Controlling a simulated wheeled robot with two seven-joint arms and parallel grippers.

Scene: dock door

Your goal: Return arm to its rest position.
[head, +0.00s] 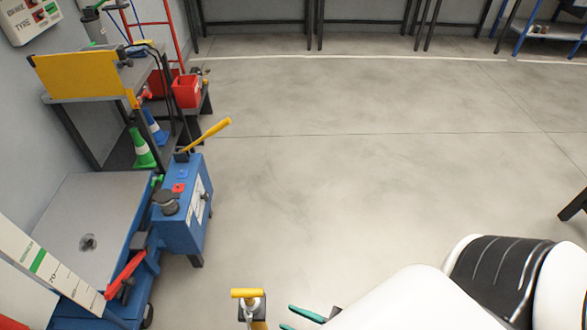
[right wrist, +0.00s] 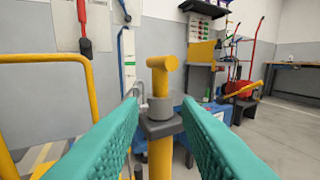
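My right gripper (head: 288,317) shows at the bottom of the head view, with two teal fingers pointing left and my white arm behind it. In the right wrist view its two ribbed fingers (right wrist: 154,102) are spread wide apart, with nothing held between them. A post with a yellow T-shaped handle (head: 247,293) stands just left of the fingertips in the head view. In the right wrist view this yellow handle (right wrist: 162,64) and its grey collar appear between the fingers and beyond their tips, apart from them. My left gripper is not in view.
A blue machine (head: 184,210) with a yellow lever stands at left, beside a grey plate (head: 85,222) and a red handle (head: 125,276). Cones and a red bin (head: 186,91) are behind. A yellow rail (right wrist: 92,95) is left in the wrist view. The middle floor is clear.

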